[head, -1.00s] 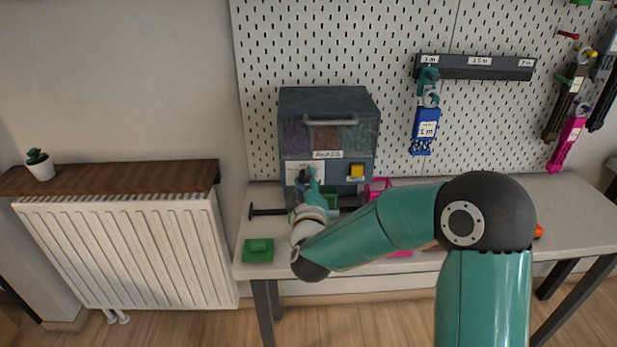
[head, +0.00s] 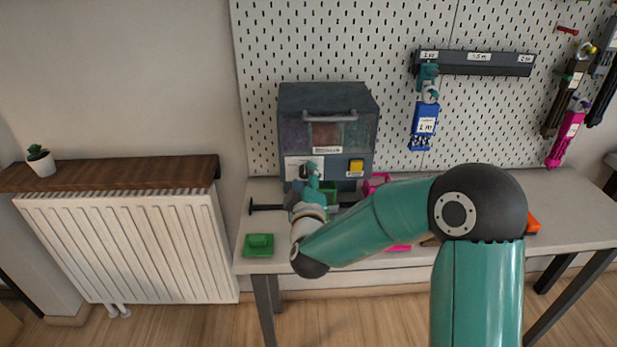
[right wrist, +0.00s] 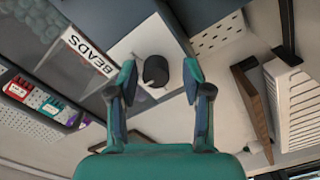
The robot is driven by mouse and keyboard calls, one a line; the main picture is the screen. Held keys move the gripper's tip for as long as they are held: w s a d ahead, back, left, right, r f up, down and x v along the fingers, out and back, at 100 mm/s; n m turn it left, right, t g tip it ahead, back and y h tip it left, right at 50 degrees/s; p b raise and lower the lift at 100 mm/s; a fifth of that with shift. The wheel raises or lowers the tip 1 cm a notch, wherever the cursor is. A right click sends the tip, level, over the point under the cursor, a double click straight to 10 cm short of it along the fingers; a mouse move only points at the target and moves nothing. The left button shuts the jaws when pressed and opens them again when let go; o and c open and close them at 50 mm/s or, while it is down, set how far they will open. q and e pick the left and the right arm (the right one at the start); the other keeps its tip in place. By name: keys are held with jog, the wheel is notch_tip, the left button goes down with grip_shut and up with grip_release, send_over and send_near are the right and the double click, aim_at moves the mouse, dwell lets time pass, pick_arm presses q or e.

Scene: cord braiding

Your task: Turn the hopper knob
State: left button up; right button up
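The dark grey bead hopper (head: 325,97) stands at the back of the table, against the pegboard. Its front carries a white plate with a black round knob (right wrist: 155,71), clear in the right wrist view. My right gripper (head: 311,174) is at this plate in the head view and partly covers the knob. In the right wrist view my right gripper (right wrist: 160,79) is open, one fingertip on each side of the knob, with visible gaps between fingers and knob. My left gripper is not in view.
A yellow button (head: 356,166) sits right of the knob plate. A green block (head: 259,244) lies at the table's front left, and a black bar (head: 266,208) lies behind it. Pink pieces (head: 374,183) are near the hopper.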

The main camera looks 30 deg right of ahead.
jog(key=shift+r, duration=0.15)
jog(key=v, duration=0.7)
dwell(0.3)
jog(key=shift+s+a, duration=0.1)
jog(key=shift+s, duration=0.05)
